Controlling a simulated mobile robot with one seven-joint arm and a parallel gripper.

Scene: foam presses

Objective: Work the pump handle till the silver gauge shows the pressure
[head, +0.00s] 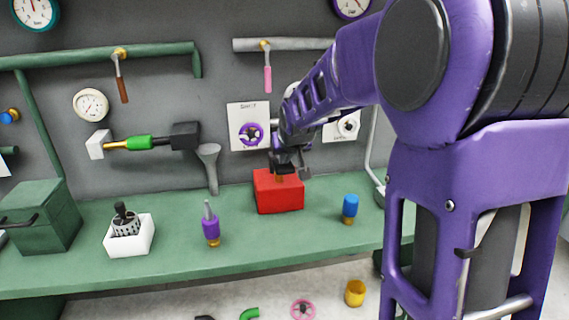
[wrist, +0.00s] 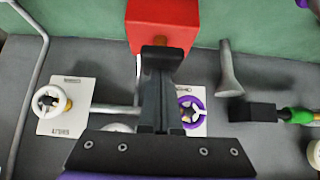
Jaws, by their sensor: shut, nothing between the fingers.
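A red box (head: 279,193) sits on the green bench below my arm, with a short orange-brown post on its top; it also shows in the wrist view (wrist: 175,14). My gripper (head: 287,166) is shut and empty, right at this post. In the wrist view its dark fingers (wrist: 160,58) overlap the post and hide most of it. I cannot tell if they touch it, or whether a pump handle is behind them. A round gauge with a pale rim (head: 91,105) hangs on the grey wall at left. Its reading is too small to tell, and I cannot be sure it is silver.
A teal gauge (head: 36,11) and a purple gauge (head: 351,5) are higher up. A purple handwheel (head: 251,134) is on the wall behind my gripper. A purple bottle-like part (head: 210,224) and a blue one (head: 350,208) stand on the bench, with free bench between them and the box.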

